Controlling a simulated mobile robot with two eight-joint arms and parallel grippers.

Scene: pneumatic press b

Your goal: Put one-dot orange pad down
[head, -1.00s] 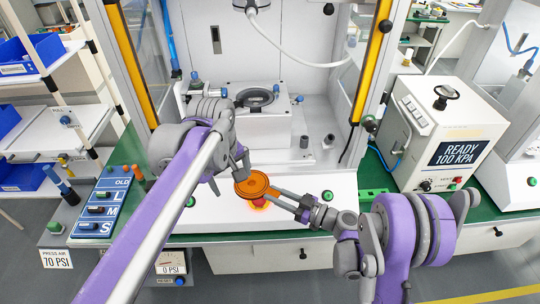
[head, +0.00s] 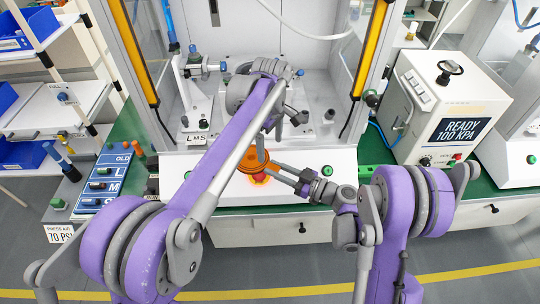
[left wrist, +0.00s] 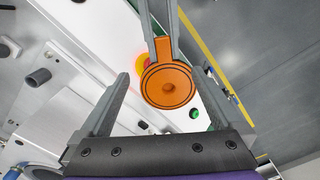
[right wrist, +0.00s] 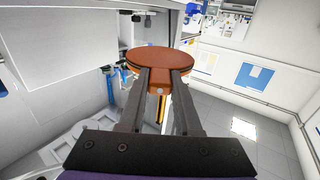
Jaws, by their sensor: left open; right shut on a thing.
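The round orange pad (head: 250,164) is in my right gripper (right wrist: 162,74), whose fingers are shut on its edge. The pad is held over the front of the press, by the red button (head: 259,178). In the right wrist view the pad (right wrist: 160,57) shows a dark seam around its side and a small pale spot between the fingers. My left arm hides much of the press bed.
A green button (head: 327,170) is on the press front, right of the pad. A panel marked OLD, L, M, S (head: 104,180) is at the left. A box reading READY 100 KPA (head: 450,110) stands at the right. Yellow posts (head: 371,45) flank the press opening.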

